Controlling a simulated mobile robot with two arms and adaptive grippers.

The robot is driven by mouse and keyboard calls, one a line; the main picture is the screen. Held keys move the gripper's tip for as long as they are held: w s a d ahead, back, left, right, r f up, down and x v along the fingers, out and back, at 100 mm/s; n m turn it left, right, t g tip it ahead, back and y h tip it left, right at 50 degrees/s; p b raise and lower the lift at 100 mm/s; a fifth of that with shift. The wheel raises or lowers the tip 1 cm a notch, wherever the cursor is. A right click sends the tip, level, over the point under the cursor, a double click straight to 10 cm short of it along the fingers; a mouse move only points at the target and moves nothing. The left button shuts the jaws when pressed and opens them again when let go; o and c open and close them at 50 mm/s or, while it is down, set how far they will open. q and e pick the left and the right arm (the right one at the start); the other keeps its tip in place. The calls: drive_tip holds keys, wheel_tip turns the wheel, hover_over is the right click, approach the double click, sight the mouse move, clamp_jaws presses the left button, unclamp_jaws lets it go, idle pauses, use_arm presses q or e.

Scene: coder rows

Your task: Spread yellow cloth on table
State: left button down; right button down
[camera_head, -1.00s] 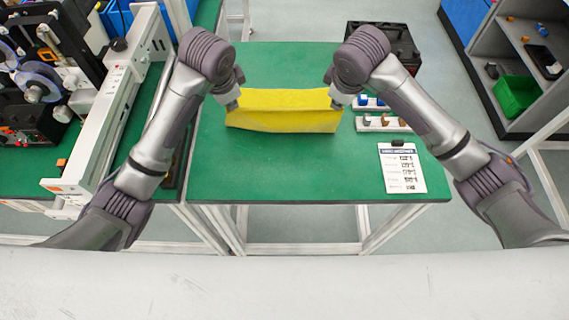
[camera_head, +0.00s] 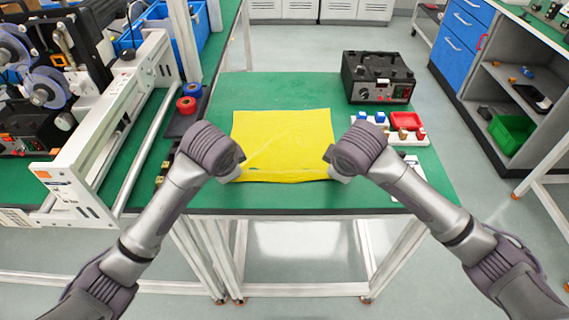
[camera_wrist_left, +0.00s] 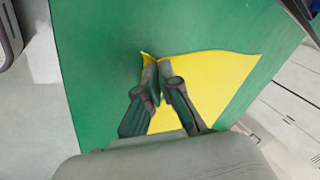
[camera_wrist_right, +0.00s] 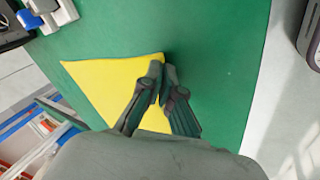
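The yellow cloth (camera_head: 282,135) lies spread as a near rectangle on the green table (camera_head: 320,200), with a faint diagonal crease and a slightly raised near edge. My left gripper (camera_head: 238,172) is at its near left corner; in the left wrist view the fingers (camera_wrist_left: 157,66) are together on the cloth (camera_wrist_left: 215,75), with a small bit of cloth sticking out beside them. My right gripper (camera_head: 333,172) is at the near right corner; in the right wrist view its fingertips (camera_wrist_right: 163,66) are close together at the cloth's corner (camera_wrist_right: 115,80).
A black device (camera_head: 378,78) stands at the table's back right. A white tray with blocks and a red bin (camera_head: 403,120) is right of the cloth, near my right arm. A paper sheet is partly hidden behind that arm. A machine with a white frame (camera_head: 105,125) stands left.

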use_arm(q)
drive_tip(key=c, duration=1.8)
unclamp_jaws()
drive_tip(key=shift+c, duration=0.2)
use_arm(e)
drive_tip(key=c, duration=1.8)
unclamp_jaws()
use_arm(q)
drive_tip(key=o, duration=0.8)
use_arm(e)
drive_tip(key=o, duration=0.8)
drive_tip(key=shift+c, duration=0.2)
use_arm(q)
drive_tip(key=shift+r, duration=0.4)
use_arm(e)
drive_tip(key=shift+r, duration=0.4)
use_arm(q)
drive_tip(key=s+v, duration=0.1)
drive_tip(key=v, duration=0.9)
drive_tip(key=shift+f, duration=0.25)
use_arm(e)
drive_tip(key=s+v, duration=0.1)
drive_tip(key=v, duration=0.9)
drive_tip(key=shift+f, duration=0.2)
